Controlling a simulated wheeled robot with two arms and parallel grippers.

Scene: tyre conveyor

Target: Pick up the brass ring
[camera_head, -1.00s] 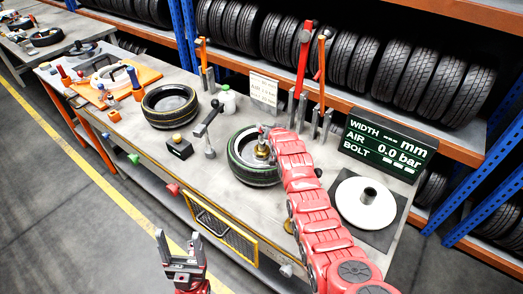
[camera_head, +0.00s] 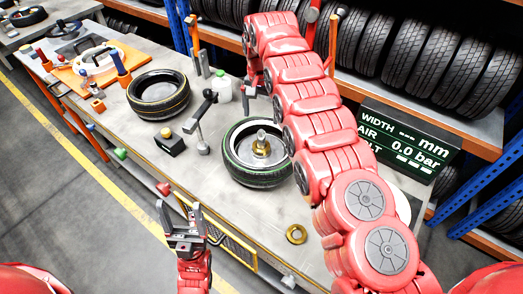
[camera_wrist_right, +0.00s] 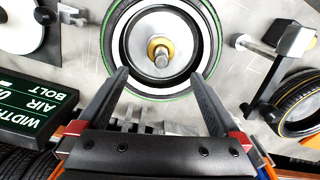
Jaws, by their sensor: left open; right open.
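My left gripper (camera_head: 181,212) is open and empty in front of the bench, left of the ring.
A yellow-striped tyre (camera_head: 159,94), a black box (camera_head: 170,142) and a lever stand (camera_head: 201,125) are on the bench's left half. A display board (camera_head: 398,140) stands at right. A white disc (camera_head: 402,205) is partly hidden behind my right arm. Tyre racks line the back.

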